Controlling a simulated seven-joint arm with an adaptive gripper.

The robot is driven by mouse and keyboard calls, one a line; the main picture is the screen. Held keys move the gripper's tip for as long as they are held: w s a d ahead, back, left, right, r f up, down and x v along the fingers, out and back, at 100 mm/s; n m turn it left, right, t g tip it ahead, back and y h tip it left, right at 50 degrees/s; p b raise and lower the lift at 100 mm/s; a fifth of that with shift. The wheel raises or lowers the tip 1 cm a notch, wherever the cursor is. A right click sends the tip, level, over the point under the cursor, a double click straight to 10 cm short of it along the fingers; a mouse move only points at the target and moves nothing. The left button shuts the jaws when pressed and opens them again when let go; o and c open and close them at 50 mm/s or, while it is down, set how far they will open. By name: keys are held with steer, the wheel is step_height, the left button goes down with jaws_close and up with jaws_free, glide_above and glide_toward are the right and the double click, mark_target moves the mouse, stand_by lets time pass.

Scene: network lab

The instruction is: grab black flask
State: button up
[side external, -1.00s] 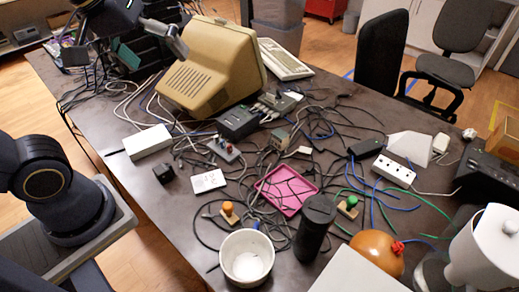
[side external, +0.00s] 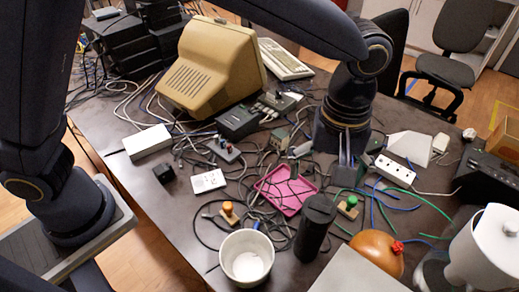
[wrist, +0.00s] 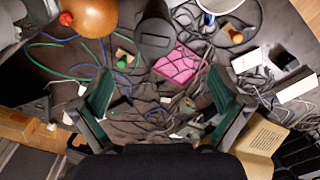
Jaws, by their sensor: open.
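The black flask (side external: 315,228) stands upright on the dark table, near the front middle in the side external view. In the wrist view the flask (wrist: 154,38) shows from above at the top middle, beyond my fingertips. My gripper (side external: 328,178) points down over the table, behind the flask and apart from it. In the wrist view my gripper (wrist: 160,88) is open, its two green-padded fingers wide apart with nothing held between them. Cables and part of a pink tray lie below the gap.
A white bucket (side external: 246,257) stands left of the flask and an orange-brown round object (side external: 377,253) stands right of it. A pink tray (side external: 284,190) lies behind it. Small blocks with an orange knob (side external: 228,208) and a green knob (side external: 351,202) flank it. Cables clutter the table.

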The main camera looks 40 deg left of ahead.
mark_target(320, 208)
step_height(320, 208, down, 8)
steer(key=shift+f, duration=0.1)
steer(key=shift+w+d+f, duration=0.1)
steer(key=shift+w+f, duration=0.05)
steer(key=shift+f, duration=0.75)
steer(key=shift+w+d+f, duration=0.1)
steer(key=shift+w+f, duration=0.05)
steer(key=shift+f, duration=0.8)
steer(key=shift+w+f, duration=0.15)
steer(key=shift+f, duration=0.75)
steer(key=shift+c, duration=0.3)
jaws_close()
